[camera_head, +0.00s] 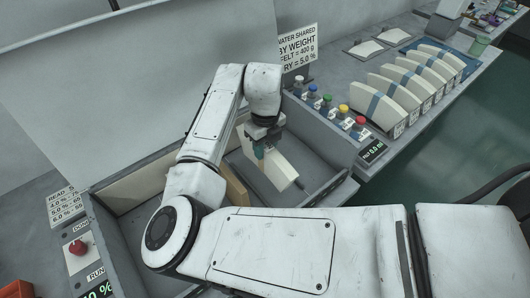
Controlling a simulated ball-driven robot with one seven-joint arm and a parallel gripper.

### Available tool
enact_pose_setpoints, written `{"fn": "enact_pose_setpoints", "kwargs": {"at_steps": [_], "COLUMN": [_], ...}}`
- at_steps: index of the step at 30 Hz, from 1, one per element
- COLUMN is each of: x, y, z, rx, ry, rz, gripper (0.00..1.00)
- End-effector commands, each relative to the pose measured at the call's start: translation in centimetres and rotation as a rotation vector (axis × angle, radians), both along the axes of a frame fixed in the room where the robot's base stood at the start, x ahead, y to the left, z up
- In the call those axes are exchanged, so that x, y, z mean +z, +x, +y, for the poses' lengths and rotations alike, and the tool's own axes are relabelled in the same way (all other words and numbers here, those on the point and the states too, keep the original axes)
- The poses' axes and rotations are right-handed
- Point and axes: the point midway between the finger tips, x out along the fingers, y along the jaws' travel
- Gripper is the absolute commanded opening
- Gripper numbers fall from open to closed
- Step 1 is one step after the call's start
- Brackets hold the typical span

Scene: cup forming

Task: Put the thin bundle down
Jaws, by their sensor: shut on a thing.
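My gripper (261,150) points down over the grey open bin (330,158) in the middle of the view. It is shut on a thin cream-white bundle (284,173), held near its upper left end. The bundle stands on edge and slants down to the right inside the bin. I cannot tell whether its lower edge touches the bin floor. A tan board (236,189) shows beside it to the left, partly hidden by my arm.
Several cream bundles with blue bands (415,78) stand in a row on the right counter. Coloured-cap buttons (327,101) line the bin's far right edge. A red knob (78,247) is at the left. A sign (297,47) stands behind the bin. My arm hides much of the bin.

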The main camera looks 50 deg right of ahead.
Motion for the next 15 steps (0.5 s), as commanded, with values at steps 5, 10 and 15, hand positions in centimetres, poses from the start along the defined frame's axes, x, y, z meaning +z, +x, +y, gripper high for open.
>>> {"fn": "enact_pose_setpoints", "kwargs": {"at_steps": [5,10,15], "x": [-2.3,-3.0,-3.1], "y": [-0.1,0.0,0.0], "z": [0.0,0.0,0.0], "rx": [0.002,0.000,0.000], "ry": [0.000,-0.001,0.000], "rz": [0.002,-0.001,-0.001], "gripper": [0.00,0.00,0.00]}}
